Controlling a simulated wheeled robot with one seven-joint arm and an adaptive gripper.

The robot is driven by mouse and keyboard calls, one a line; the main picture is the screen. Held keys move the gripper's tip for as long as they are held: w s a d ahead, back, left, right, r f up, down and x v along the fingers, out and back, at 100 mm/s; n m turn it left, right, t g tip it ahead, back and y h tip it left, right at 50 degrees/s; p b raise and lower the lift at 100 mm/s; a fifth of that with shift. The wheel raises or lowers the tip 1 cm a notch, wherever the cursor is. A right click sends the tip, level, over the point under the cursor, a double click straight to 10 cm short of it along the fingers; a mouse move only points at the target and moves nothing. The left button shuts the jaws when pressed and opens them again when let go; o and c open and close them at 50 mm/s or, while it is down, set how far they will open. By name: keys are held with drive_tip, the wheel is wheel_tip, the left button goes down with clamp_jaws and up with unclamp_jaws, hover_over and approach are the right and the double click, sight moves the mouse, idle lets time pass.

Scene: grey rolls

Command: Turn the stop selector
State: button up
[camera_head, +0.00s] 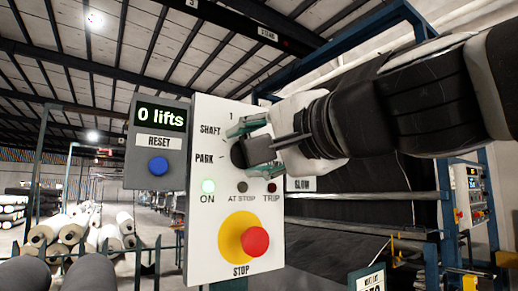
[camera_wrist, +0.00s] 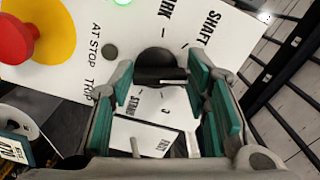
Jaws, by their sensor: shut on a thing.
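The stop selector is a black knob (camera_head: 238,155) on a white panel (camera_head: 208,180). The labels SHAFT and PARK are printed to its left, with a 1 above. My gripper (camera_head: 252,138) reaches in from the right, its green-padded fingers shut on the knob. In the wrist view the knob (camera_wrist: 160,66) sits between the fingertips of my gripper (camera_wrist: 163,85). Which mark the knob points at is unclear, as my fingers partly hide it. Below, the green ON lamp (camera_head: 208,186) is lit; the AT STOP (camera_head: 242,187) and TRIP (camera_head: 272,188) lamps are dark.
A red stop button (camera_head: 255,241) on a yellow disc stands out below the knob. A grey box (camera_head: 157,145) at left has a blue RESET button (camera_head: 158,166) and a display reading "0 lifts". Large rolls (camera_head: 75,230) lie at the left; blue machine frames stand behind.

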drive_tip(key=shift+w+d+r+m+p, duration=0.1)
drive_tip(key=shift+m+p, duration=0.3)
drive_tip(key=shift+m, duration=1.5)
drive_tip(key=shift+d+r+m+p, duration=0.1)
drive_tip(key=shift+m+p, duration=0.25)
drive_tip(key=shift+m, duration=1.55)
drive_tip(key=o, duration=1.2)
drive_tip(key=shift+c, duration=0.2)
drive_tip(key=v, duration=1.2)
